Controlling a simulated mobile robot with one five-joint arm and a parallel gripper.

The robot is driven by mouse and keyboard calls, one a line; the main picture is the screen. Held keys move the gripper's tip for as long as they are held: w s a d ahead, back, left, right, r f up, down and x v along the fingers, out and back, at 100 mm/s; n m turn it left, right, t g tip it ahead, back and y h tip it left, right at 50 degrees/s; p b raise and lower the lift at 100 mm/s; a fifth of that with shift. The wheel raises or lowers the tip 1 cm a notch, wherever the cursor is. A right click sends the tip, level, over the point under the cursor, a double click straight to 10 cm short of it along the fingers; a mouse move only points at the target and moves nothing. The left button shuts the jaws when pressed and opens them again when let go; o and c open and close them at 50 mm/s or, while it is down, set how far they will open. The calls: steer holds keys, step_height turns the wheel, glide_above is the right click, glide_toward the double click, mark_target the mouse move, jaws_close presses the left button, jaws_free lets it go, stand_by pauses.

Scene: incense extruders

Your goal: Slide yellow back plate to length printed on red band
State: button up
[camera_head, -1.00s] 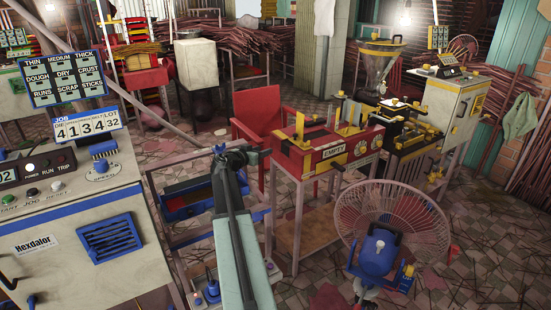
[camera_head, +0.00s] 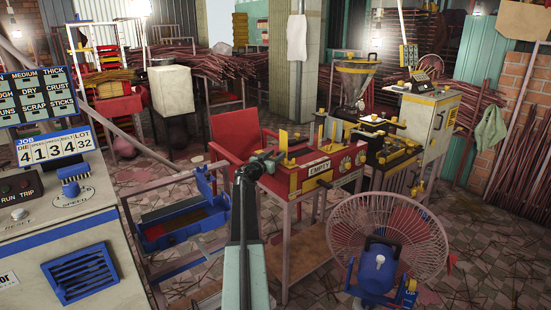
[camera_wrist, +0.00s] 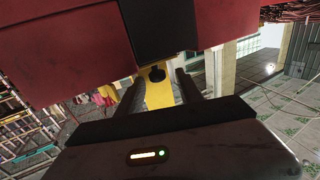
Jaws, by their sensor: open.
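The red machine (camera_head: 300,180) with an "EMPTY" label (camera_head: 320,168) stands on a table frame at centre. Upright yellow plates rise from its top, one of them (camera_head: 283,140) at the left end. In the wrist view, a yellow strip (camera_wrist: 158,96) with a black knob (camera_wrist: 157,74) lies between the two dark fingers of my gripper (camera_wrist: 159,77), below a red body (camera_wrist: 60,45). I cannot tell which plate this strip belongs to. In the head view my gripper (camera_head: 270,163) is at the machine's left end. It is open. Printed lengths on the band are too small to read.
A wire-caged fan (camera_head: 388,235) stands front right. A control cabinet (camera_head: 70,210) with a job board reading 4 13 4 32 (camera_head: 53,147) fills the left. A blue tray stand (camera_head: 185,220) is left of my arm. A red chair (camera_head: 238,135) is behind the machine.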

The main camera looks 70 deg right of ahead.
steer(key=shift+d, duration=0.1)
jaws_close()
steer(key=shift+w, duration=0.15)
stand_by(1.2)
